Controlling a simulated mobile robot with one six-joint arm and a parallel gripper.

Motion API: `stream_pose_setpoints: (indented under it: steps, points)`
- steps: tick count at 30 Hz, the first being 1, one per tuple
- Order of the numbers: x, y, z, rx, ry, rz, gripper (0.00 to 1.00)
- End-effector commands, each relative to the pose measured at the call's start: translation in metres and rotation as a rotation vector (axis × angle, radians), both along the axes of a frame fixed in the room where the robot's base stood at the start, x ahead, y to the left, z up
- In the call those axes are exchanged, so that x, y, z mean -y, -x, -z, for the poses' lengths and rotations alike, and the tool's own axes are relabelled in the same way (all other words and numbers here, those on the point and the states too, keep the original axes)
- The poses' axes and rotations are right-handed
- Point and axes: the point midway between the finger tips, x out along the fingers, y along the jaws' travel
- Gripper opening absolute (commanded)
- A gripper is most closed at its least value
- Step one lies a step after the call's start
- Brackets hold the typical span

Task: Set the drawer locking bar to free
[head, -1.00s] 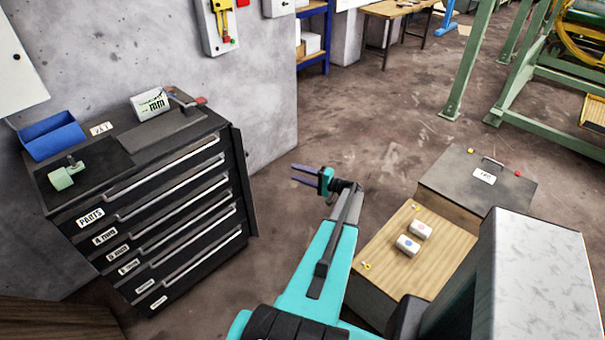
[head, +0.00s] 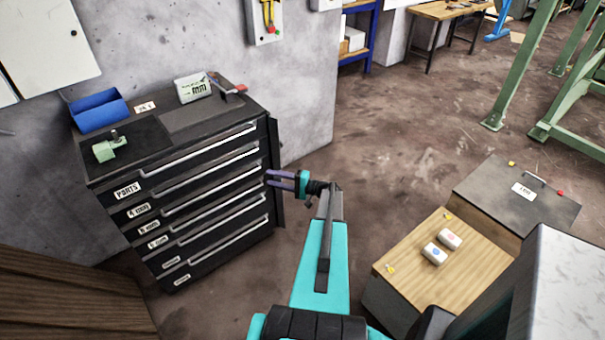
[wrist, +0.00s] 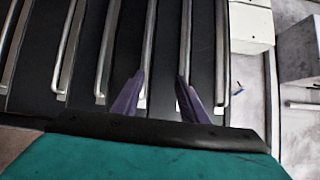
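The black drawer cabinet (head: 198,208) stands left of centre in the head view. Its drawers look shut, with long pale handles. A dark upright strip (head: 276,150) runs down its right front edge and looks like the locking bar; its setting cannot be told. My gripper (head: 270,178) is in front of the cabinet's right part in the head view, near that strip. Its two purple fingers are apart and empty. In the wrist view the gripper (wrist: 158,85) is open over the drawer fronts (wrist: 120,50), with handles behind the fingers. Contact cannot be told.
A blue bin (head: 98,110), a green clamp-like part (head: 108,148) and a white box (head: 193,87) are on the cabinet top. A wooden surface (head: 75,290) is at lower left. A low wood-topped bench (head: 460,270) stands right.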

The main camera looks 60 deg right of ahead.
Motion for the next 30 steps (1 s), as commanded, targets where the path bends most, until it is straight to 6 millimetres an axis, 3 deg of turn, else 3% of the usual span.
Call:
stream_pose_setpoints:
  steps: [1, 6, 15, 24, 30]
  points:
    - [-0.022, -0.016, 0.003, 0.0, -0.006, -0.028, 0.39]
    - [-0.085, -0.061, 0.008, 0.005, -0.028, -0.094, 0.39]
    - [-0.193, -0.125, 0.016, 0.009, -0.048, -0.141, 0.39]
    - [-0.291, -0.172, 0.03, -0.007, -0.015, -0.11, 0.39]
    - [-0.349, -0.191, 0.045, -0.038, 0.043, -0.057, 0.39]
